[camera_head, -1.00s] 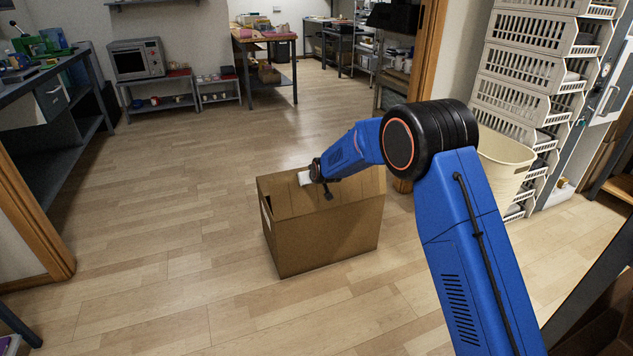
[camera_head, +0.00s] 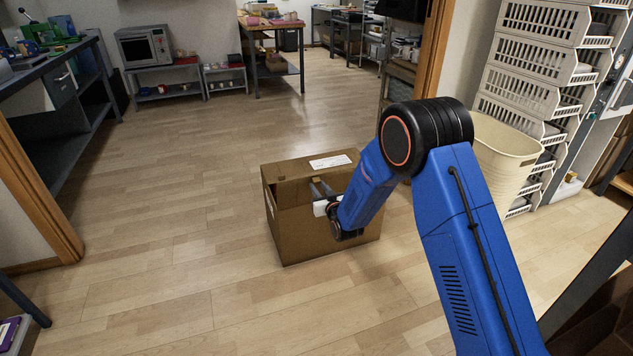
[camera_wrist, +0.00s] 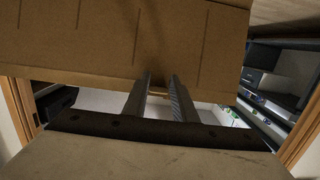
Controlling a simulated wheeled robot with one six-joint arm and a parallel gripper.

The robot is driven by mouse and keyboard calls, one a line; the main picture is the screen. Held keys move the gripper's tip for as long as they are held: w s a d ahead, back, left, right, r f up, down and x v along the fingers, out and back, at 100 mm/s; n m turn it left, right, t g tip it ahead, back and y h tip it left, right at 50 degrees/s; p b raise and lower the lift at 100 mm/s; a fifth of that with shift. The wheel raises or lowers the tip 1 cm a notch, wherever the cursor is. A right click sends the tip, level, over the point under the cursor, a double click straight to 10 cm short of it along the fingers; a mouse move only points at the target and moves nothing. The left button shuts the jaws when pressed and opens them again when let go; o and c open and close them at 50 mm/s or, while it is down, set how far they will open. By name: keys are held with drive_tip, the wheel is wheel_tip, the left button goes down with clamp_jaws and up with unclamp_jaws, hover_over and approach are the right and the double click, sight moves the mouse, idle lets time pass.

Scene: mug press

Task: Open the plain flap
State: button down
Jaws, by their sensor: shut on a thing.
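The cardboard box (camera_head: 300,240) stands on the floor in the head view. Its top shows a flap with a white label (camera_head: 330,162) at the far side, lying roughly flat. My gripper (camera_head: 317,188) is at the near upper part of the box, with my forearm hiding its right part. In the wrist view a brown plain flap (camera_wrist: 90,45) with short slit lines fills the top. My gripper (camera_wrist: 160,77) is shut on this flap's lower edge. The exact angle of the plain flap is hard to tell in the head view.
A cream bin (camera_head: 505,150) and stacked white crates (camera_head: 535,65) stand at the right. A workbench (camera_head: 60,65) is at the far left. The floor left of and in front of the box is clear.

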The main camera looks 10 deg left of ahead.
drive_tip(key=shift+s+d+f+t+y, duration=0.3)
drive_tip(key=shift+s+f+t, duration=0.1)
drive_tip(key=shift+f, duration=0.15)
drive_tip(key=shift+s+d+f+t+y, duration=0.15)
drive_tip(key=shift+s+d+f+t, duration=0.15)
drive_tip(key=shift+s+f, duration=0.2)
drive_tip(key=shift+s+d+f+t+y, duration=0.25)
drive_tip(key=shift+s+d+f+t, duration=0.1)
drive_tip(key=shift+f, duration=0.2)
drive_tip(key=c, duration=1.4)
unclamp_jaws()
drive_tip(key=shift+c, duration=0.2)
drive_tip(key=shift+r, duration=0.1)
drive_tip(key=v, duration=1.7)
drive_tip(key=shift+s+d, duration=0.1)
drive_tip(key=shift+s, duration=0.05)
